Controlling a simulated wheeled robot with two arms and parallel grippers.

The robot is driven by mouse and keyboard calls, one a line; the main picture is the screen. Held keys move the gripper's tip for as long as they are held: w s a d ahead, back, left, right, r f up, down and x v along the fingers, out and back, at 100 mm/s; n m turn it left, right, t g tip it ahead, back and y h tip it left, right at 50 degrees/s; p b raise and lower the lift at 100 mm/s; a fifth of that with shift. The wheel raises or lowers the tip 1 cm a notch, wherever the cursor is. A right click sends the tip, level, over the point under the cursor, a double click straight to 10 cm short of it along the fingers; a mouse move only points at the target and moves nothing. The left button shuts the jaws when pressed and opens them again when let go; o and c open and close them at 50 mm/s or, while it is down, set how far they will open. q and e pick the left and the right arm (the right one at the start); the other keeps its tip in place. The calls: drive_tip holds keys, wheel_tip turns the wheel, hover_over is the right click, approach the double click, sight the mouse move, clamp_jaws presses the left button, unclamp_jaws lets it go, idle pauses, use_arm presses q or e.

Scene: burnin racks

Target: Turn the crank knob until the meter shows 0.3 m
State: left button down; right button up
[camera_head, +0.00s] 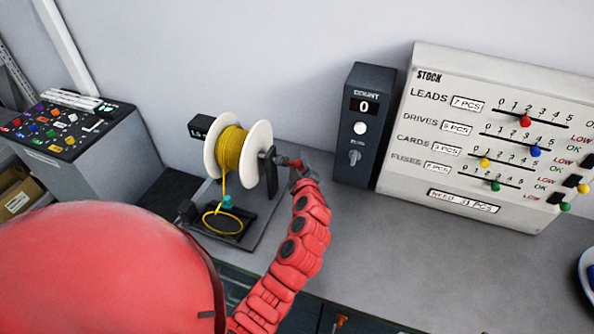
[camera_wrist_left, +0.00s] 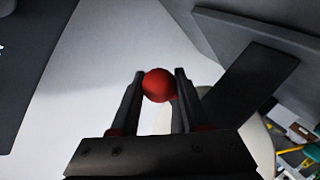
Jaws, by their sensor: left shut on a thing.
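The spool (camera_head: 232,152) has white flanges and yellow cord wound on it, on a stand at the left of the bench. Its crank (camera_head: 270,160) is on the right side and carries a red knob (camera_wrist_left: 158,85). My left gripper (camera_head: 299,167) is at the crank's end, with its fingers shut on the knob, one on each side in the left wrist view (camera_wrist_left: 160,76). A small dark box (camera_head: 199,127), perhaps the meter, stands behind the spool; the spool hides part of it and I cannot read a length. My right gripper is not in view.
Yellow cord (camera_head: 222,222) lies looped on a dark plate below the spool. A dark counter box (camera_head: 362,125) showing 0 stands to the right, beside a white stock board (camera_head: 480,130). The bench (camera_head: 390,250) right of my arm is mostly clear.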

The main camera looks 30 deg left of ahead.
use_arm(q)
drive_tip(key=shift+r, duration=0.1)
drive_tip(key=shift+w+a+r, duration=0.15)
drive_tip(key=shift+w+r, duration=0.6)
drive_tip(key=shift+r, duration=0.3)
drive_tip(key=r, duration=0.2)
drive_tip(key=shift+w+a+r, duration=0.1)
drive_tip(key=shift+w+r, duration=0.15)
drive_tip(key=shift+r, duration=0.15)
